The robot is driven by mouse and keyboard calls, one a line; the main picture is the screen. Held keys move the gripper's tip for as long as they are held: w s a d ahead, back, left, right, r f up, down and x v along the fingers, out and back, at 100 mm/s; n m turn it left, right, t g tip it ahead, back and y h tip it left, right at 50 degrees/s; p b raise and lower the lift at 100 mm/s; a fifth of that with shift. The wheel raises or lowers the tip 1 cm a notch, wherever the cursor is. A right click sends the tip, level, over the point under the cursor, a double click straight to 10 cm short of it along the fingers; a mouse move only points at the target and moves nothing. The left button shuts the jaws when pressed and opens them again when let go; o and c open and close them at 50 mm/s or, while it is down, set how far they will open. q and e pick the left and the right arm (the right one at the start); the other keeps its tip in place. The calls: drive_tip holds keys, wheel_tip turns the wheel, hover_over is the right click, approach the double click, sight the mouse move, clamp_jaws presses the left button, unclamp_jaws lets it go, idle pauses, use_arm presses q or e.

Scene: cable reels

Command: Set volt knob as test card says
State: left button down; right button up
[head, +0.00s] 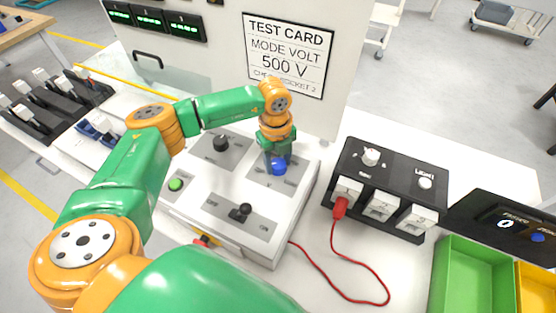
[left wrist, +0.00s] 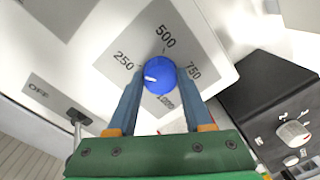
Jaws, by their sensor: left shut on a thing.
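The test card (head: 288,52) on the upright panel reads MODE VOLT, 500 V, with a partly covered line about a socket below. The blue volt knob (head: 279,167) sits on a grey plate at the right of the sloped white console (head: 230,222). My left gripper (head: 274,152) reaches down onto it. In the left wrist view its two fingers (left wrist: 160,88) are shut on the sides of the blue knob (left wrist: 160,72). Labels 250, 500, 750 and a partly hidden 1000 surround the knob. Its white mark points left, nearer 250 than 500. My right gripper is not in view.
The console also carries a black knob (head: 221,142), a green button (head: 176,184) and a black lever (head: 241,211). A black socket box (head: 388,185) with a red plug (head: 340,207) and cable stands to the right. A green bin (head: 472,277) is at lower right.

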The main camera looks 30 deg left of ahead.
use_arm(q)
drive_tip(key=m+b, duration=0.2)
drive_tip(key=m, duration=0.2)
drive_tip(key=shift+w+f+b, duration=0.1)
drive_tip(key=shift+b, duration=0.25)
drive_tip(key=m+b, duration=0.2)
drive_tip(key=m, duration=0.2)
drive_tip(key=shift+m, duration=0.3)
drive_tip(key=m+b, duration=0.2)
drive_tip(key=m, duration=0.1)
drive_tip(key=shift+r+m+b, duration=0.2)
drive_tip(key=shift+m+b, duration=0.4)
drive_tip(key=shift+m, duration=1.5)
drive_tip(key=shift+w, duration=0.1)
drive_tip(key=shift+c, duration=1.5)
unclamp_jaws()
drive_tip(key=shift+g, duration=0.3)
